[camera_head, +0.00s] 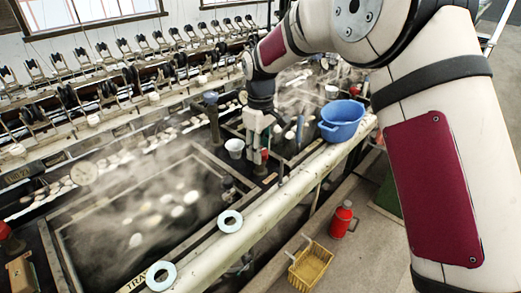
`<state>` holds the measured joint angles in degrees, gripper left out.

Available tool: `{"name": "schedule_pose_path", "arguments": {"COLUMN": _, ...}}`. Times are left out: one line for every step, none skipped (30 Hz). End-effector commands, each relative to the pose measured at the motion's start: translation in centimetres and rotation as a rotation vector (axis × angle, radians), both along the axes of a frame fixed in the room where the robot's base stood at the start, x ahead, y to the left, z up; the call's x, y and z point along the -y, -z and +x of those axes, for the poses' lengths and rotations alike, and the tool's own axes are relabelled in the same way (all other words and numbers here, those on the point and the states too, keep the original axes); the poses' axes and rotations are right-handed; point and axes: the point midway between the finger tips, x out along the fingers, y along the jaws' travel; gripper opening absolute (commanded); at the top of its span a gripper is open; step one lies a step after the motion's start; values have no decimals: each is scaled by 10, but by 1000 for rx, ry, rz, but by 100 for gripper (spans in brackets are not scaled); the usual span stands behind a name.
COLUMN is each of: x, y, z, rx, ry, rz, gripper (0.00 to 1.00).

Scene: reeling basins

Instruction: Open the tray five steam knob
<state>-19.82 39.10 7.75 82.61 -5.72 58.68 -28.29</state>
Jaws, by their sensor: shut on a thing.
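My gripper (257,150) reaches down to the strip between two steaming basins, near the middle of the view. It is shut on a small red knob (265,155), mostly hidden behind the fingers. The knob stands on the dark frame beside the basin's right end. How far the knob is turned cannot be told. The tray label (135,283) at the lower left is only partly readable, so I cannot tell which tray is number five.
A white cup (235,148) stands just left of my gripper. A blue tub (341,120) sits to the right on the ledge. White rings (230,221) lie along the front pipe. A yellow basket (310,266) and red flask (341,219) stand on the floor.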

Motion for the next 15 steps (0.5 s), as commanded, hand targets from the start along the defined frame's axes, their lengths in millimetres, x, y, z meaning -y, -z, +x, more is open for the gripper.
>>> {"name": "schedule_pose_path", "arguments": {"x": 0, "y": 0, "z": 1, "rx": 1, "ry": -24, "rz": 1, "gripper": 9}}
{"name": "schedule_pose_path", "arguments": {"x": 0, "y": 0, "z": 1, "rx": 1, "ry": -39, "rz": 1, "gripper": 9}}
{"name": "schedule_pose_path", "arguments": {"x": 0, "y": 0, "z": 0, "rx": 1, "ry": -57, "rz": 2, "gripper": 9}}
{"name": "schedule_pose_path", "arguments": {"x": 0, "y": 0, "z": 0, "rx": 1, "ry": -69, "rz": 2, "gripper": 9}}
{"name": "schedule_pose_path", "arguments": {"x": 0, "y": 0, "z": 1, "rx": 1, "ry": -79, "rz": 0, "gripper": 9}}
{"name": "schedule_pose_path", "arguments": {"x": 0, "y": 0, "z": 1, "rx": 1, "ry": -93, "rz": 0, "gripper": 9}}
{"name": "schedule_pose_path", "arguments": {"x": 0, "y": 0, "z": 1, "rx": 1, "ry": -102, "rz": 0, "gripper": 9}}
{"name": "schedule_pose_path", "arguments": {"x": 0, "y": 0, "z": 1, "rx": 1, "ry": -109, "rz": 0, "gripper": 9}}
{"name": "schedule_pose_path", "arguments": {"x": 0, "y": 0, "z": 1, "rx": 1, "ry": -117, "rz": 0, "gripper": 9}}
{"name": "schedule_pose_path", "arguments": {"x": 0, "y": 0, "z": 0, "rx": 1, "ry": -122, "rz": 0, "gripper": 9}}
{"name": "schedule_pose_path", "arguments": {"x": 0, "y": 0, "z": 0, "rx": 1, "ry": -127, "rz": 0, "gripper": 9}}
{"name": "schedule_pose_path", "arguments": {"x": 0, "y": 0, "z": 0, "rx": 1, "ry": -132, "rz": 0, "gripper": 9}}
{"name": "schedule_pose_path", "arguments": {"x": 0, "y": 0, "z": 0, "rx": 1, "ry": -135, "rz": 0, "gripper": 9}}
{"name": "schedule_pose_path", "arguments": {"x": 0, "y": 0, "z": 0, "rx": 1, "ry": -137, "rz": 0, "gripper": 9}}
{"name": "schedule_pose_path", "arguments": {"x": 0, "y": 0, "z": 0, "rx": 1, "ry": -139, "rz": 0, "gripper": 9}}
